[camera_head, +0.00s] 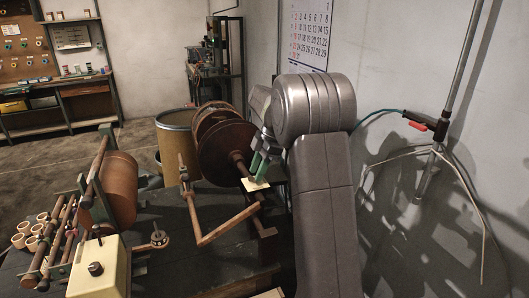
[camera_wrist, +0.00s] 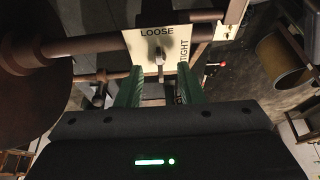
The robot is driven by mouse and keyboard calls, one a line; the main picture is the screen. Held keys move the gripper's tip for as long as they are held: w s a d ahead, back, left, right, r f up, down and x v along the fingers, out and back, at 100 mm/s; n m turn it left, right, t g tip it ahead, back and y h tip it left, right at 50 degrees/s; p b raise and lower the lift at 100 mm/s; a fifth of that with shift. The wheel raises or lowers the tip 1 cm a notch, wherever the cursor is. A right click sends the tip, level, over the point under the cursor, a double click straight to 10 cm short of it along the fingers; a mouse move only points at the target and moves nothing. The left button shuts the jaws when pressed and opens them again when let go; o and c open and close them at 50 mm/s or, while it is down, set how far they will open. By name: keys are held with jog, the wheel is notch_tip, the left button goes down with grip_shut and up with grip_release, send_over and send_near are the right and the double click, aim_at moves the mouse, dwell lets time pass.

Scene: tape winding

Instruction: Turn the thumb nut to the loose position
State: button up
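The thumb nut (camera_wrist: 160,62) is a small grey piece on a cream label plate (camera_wrist: 205,32) on the brown shaft. The plate reads LOOSE above the nut and TIGHT, turned sideways, to its right. My gripper (camera_wrist: 160,80) has two green fingers, held apart on either side of the nut's lower part, with gaps visible. Contact with the nut cannot be made out. In the head view, my gripper (camera_head: 259,164) reaches down to the plate (camera_head: 256,184); the nut is too small to tell there.
A large brown spool (camera_head: 227,148) stands just left of my gripper. A wooden bar (camera_head: 228,222) and a brown roller (camera_head: 122,190) are further left on the dark bench. A yellowish drum (camera_head: 173,140) stands behind. A wall is at right.

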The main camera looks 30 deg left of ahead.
jog(key=v, duration=1.2)
jog(key=shift+r, duration=0.3)
jog(key=shift+f, duration=0.15)
jog(key=x, duration=1.3)
jog(key=shift+f, duration=0.25)
